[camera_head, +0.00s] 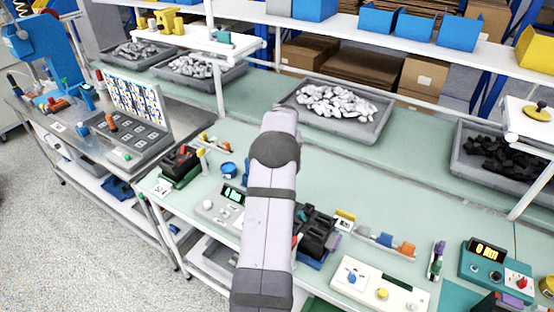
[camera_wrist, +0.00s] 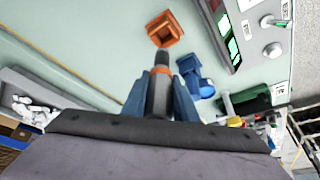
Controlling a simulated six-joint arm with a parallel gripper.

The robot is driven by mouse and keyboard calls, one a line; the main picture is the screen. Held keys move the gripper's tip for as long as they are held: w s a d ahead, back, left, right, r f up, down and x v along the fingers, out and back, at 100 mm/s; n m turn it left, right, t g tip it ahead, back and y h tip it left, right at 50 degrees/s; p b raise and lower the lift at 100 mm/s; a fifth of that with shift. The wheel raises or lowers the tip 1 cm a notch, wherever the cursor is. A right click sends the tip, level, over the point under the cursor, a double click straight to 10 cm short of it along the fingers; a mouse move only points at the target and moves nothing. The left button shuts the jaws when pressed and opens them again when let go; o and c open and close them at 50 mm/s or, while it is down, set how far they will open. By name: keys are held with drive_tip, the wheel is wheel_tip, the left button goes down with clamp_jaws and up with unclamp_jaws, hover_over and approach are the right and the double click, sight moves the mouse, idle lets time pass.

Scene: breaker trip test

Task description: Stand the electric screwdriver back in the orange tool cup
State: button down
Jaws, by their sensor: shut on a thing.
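The orange tool cup (camera_wrist: 165,30) is a square, open-topped holder on the pale green bench, at the top middle of the wrist view. My gripper (camera_wrist: 160,97) has its blue fingers shut on the electric screwdriver (camera_wrist: 161,84), a dark grey body with an orange band. The screwdriver's dark end points towards the cup and appears just short of its rim; I cannot tell the height gap. In the head view my arm hides the gripper, screwdriver and cup.
A blue round item (camera_wrist: 195,78) stands close to the cup; it also shows in the head view (camera_head: 228,170). A tray of metal parts (camera_head: 378,130) is behind.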

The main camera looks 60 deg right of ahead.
drive_tip(key=shift+f+b, duration=1.5)
drive_tip(key=shift+f, duration=0.8)
drive_tip(key=shift+f+b, duration=2.15)
drive_tip(key=shift+f, duration=0.65)
idle(0.5)
drive_tip(key=c, duration=1.4)
unclamp_jaws()
drive_tip(key=shift+o, duration=0.3)
drive_tip(key=b+v, duration=0.2)
drive_tip(key=v, duration=0.5)
drive_tip(key=shift+r+b, duration=0.2)
drive_tip(key=shift+b, duration=0.15)
